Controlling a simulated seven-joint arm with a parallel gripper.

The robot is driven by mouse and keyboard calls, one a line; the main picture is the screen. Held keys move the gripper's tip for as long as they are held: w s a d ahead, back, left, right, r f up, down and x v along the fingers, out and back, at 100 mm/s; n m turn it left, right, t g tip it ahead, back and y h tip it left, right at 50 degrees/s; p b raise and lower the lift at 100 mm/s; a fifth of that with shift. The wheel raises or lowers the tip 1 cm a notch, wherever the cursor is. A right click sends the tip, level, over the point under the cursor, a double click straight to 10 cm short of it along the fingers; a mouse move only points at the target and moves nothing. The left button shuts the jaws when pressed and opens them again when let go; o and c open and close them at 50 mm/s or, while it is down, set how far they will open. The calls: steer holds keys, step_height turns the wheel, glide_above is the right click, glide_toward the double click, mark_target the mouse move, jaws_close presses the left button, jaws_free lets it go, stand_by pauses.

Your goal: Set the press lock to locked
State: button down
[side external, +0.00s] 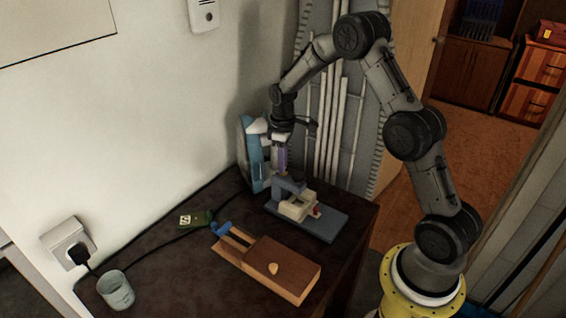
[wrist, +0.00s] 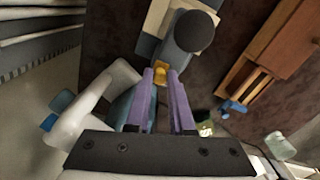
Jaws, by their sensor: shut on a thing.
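The press (side external: 289,188) is a blue-grey upright with a dark top, a cream block (side external: 296,207) and a grey base plate (side external: 335,226). A small red part shows at the block's side. In the wrist view the press's dark round top (wrist: 195,31) is above a small yellow-orange tab (wrist: 160,69). My gripper (side external: 283,168) points down at the back of the press. Its purple fingers (wrist: 161,73) are shut on the tab, one on each side. The tab is hidden in the side view, and any lock marking is too small to read.
A blue-and-white device (side external: 252,153) stands close behind my gripper, near the wall. A wooden box (side external: 268,266) with a blue handle lies in front of the press. A cup (side external: 115,290), a green card (side external: 194,221) and a cable are further left. The dark tabletop's right edge is close.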

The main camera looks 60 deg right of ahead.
mark_target(278, 178)
steer(key=shift+a, duration=1.25)
steer(key=c, duration=0.8)
jaws_free()
steer(key=shift+r, duration=6.95)
